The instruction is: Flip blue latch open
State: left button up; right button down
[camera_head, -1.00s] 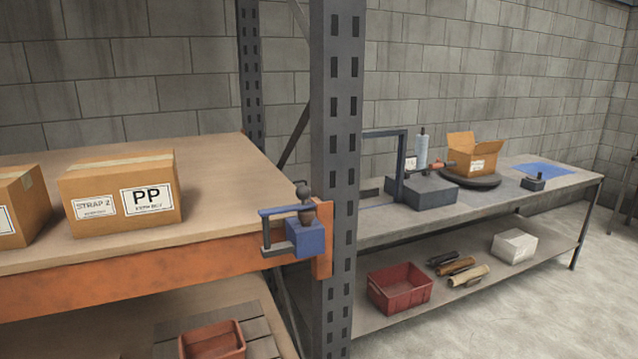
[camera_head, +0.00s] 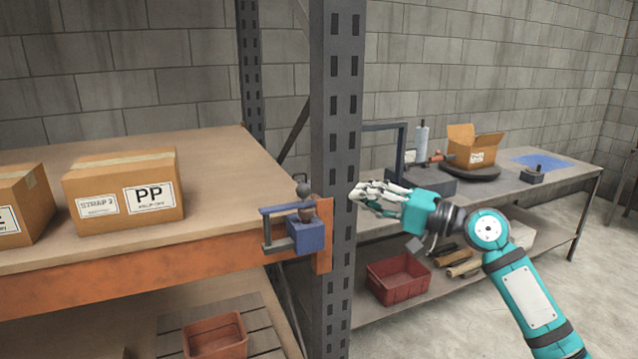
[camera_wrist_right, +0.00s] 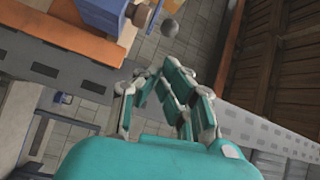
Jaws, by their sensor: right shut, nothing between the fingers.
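The blue latch (camera_head: 304,233) is fixed to the front right end of the orange shelf beam, beside the grey upright. Its blue bar reaches out to the left, with a grey bracket below it and a dark round knob on top. In the right wrist view the blue latch (camera_wrist_right: 107,12) shows at the top, with its grey ball knob near it. My right gripper (camera_head: 358,192) is to the right of the latch, near the grey upright, apart from the latch. Its fingers are closed and empty; they also show in the right wrist view (camera_wrist_right: 160,70). My left gripper is not in view.
The grey upright (camera_head: 336,150) stands between the latch and my right arm. A cardboard box (camera_head: 122,190) sits on the shelf at left. A workbench (camera_head: 515,190) with a red bin (camera_head: 398,282) below stands at right. Open floor lies at the lower right.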

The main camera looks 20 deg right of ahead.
jog(key=shift+f, duration=0.1)
jog(key=p+x, duration=0.4)
jog(key=x, duration=0.5)
jog(key=shift+w, duration=0.1)
jog(key=shift+w+a, duration=0.35)
